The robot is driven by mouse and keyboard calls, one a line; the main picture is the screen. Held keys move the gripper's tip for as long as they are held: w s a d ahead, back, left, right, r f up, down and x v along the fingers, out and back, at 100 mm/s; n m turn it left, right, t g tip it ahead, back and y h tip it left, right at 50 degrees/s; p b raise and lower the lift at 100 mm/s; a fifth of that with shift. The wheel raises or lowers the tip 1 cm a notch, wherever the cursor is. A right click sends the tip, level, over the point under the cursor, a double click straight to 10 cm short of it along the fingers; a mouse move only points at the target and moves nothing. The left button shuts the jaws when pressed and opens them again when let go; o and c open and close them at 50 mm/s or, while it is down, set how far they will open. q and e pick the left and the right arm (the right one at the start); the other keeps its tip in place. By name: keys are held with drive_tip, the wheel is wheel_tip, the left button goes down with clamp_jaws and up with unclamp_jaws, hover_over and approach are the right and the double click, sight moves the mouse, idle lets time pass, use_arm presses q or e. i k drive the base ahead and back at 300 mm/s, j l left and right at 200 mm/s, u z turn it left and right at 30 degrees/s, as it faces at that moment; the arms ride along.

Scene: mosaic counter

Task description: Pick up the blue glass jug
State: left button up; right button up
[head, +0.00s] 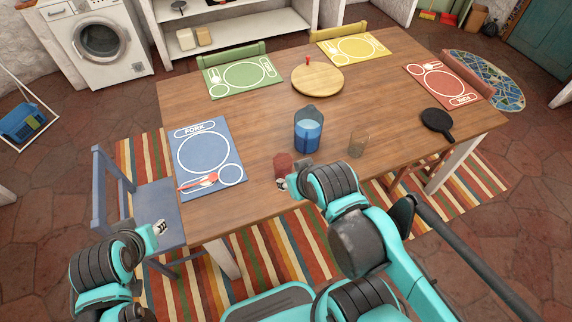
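The blue glass jug (308,134) stands upright on the wooden table, near the middle of its front half. It looks see-through, with a lighter blue band inside. My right gripper (283,184) is at the table's front edge, below and left of the jug and apart from it. It is just in front of a small reddish cup (283,162); I cannot tell whether they touch. My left gripper (160,227) is over the blue chair's seat area, left of the table and far from the jug. Both grippers are too small to tell open from shut.
A clear glass (358,144) stands right of the jug. A black pan (437,122) lies at the table's right. A round wooden board (318,80) is behind the jug. A blue placemat (204,158) with red cutlery (198,181) lies left. Bare wood surrounds the jug.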

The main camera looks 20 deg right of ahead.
sight(309, 122)
drive_tip(key=i+l, duration=0.35)
drive_tip(key=l, duration=0.15)
drive_tip(key=i+l, duration=0.3)
drive_tip(key=l, duration=0.2)
drive_tip(key=z, duration=0.05)
